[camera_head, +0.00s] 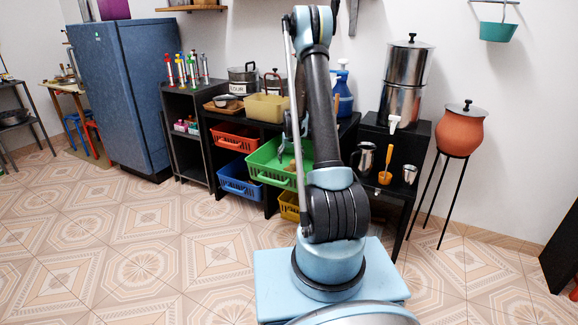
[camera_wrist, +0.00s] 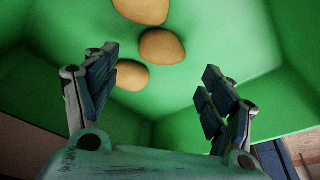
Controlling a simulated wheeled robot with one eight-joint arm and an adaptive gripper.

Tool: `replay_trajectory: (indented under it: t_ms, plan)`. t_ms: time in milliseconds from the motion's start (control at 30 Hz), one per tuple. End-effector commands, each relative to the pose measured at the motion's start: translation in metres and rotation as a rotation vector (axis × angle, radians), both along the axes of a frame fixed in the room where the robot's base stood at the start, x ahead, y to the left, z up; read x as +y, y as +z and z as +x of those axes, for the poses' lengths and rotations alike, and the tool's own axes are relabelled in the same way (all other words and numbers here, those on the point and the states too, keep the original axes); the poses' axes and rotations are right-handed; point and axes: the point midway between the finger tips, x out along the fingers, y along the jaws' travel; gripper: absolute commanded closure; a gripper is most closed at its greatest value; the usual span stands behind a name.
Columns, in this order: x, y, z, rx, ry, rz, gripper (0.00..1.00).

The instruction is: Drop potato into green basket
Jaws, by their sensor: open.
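The green basket (camera_head: 264,171) is at the middle of the dark shelf in the head view, partly hidden behind my arm. In the wrist view its green floor and walls (camera_wrist: 238,35) fill most of the picture. Three tan potatoes lie inside it: one at the top edge (camera_wrist: 140,8), one at the middle (camera_wrist: 162,47), and one lower left (camera_wrist: 132,76), close to the left finger. My gripper (camera_wrist: 161,65) points down into the basket with its fingers wide apart. Nothing is held between them.
Orange (camera_head: 234,137) and blue (camera_head: 238,181) baskets are to the left of the green one, and a yellow basket (camera_head: 289,206) is below it. A beige container (camera_head: 266,108) stands above. A steel dispenser (camera_head: 407,80) stands to the right. The tiled floor in front is clear.

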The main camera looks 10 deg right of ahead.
Motion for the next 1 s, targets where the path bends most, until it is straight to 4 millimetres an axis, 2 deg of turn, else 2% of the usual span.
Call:
replay_trajectory:
  t_ms: [200, 400, 733, 867, 1000]
  plan:
    - [0.001, 0.032, -0.009, 0.000, 0.000, 0.000, 0.24]
    - [0.001, 0.056, -0.016, 0.000, 0.000, 0.000, 0.24]
    - [0.001, 0.077, -0.024, 0.001, 0.001, 0.000, 0.24]
    - [0.002, 0.099, -0.042, 0.004, 0.003, 0.000, 0.24]
    - [0.002, 0.131, -0.074, 0.009, 0.005, 0.000, 0.24]
